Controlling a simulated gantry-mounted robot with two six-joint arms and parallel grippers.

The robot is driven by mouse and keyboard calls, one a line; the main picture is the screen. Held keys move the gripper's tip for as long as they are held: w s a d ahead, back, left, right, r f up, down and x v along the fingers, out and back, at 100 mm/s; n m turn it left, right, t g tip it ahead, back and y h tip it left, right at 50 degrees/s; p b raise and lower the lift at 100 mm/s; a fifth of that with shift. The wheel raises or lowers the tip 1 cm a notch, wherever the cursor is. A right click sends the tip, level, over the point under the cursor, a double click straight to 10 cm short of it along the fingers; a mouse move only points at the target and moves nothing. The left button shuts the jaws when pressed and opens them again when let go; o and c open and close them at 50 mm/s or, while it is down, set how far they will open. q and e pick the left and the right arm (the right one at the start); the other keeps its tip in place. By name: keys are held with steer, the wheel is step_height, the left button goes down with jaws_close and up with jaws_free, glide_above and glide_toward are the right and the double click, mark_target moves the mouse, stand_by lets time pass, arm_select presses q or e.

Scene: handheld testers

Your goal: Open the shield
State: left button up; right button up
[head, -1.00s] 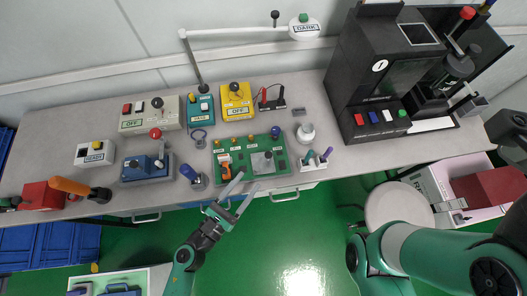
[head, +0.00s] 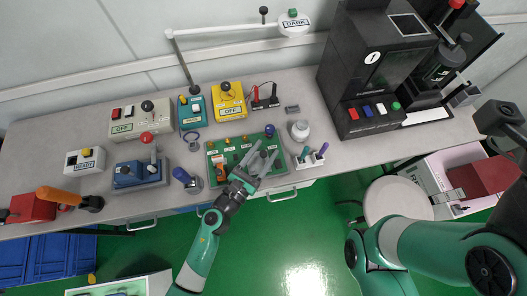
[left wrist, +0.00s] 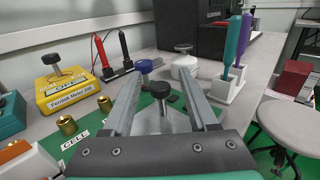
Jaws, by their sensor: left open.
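A green board (head: 213,152) lies on the bench near its front edge, with brass knobs, an orange part and a blue knob on it. A grey metal plate with a black knob, which looks like the shield, sits on the board's right part; in the left wrist view the plate (left wrist: 152,122) and its knob (left wrist: 160,89) show between my fingers. My left gripper (head: 260,153) is open over the plate, one finger to each side of the knob. I cannot tell whether the fingers touch it. My right arm is at lower right; its gripper is not visible.
A yellow meter (head: 229,102) and a teal box (head: 193,113) stand behind the board. A holder with pens (head: 312,160) and a white round-based item (head: 300,131) stand to its right. A blue-topped upright tool (head: 183,176) stands left. A large black machine (head: 365,75) is farther right.

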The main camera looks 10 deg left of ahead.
arm_select(q)
steer(key=shift+c, duration=0.3)
jaws_close()
stand_by(1.1)
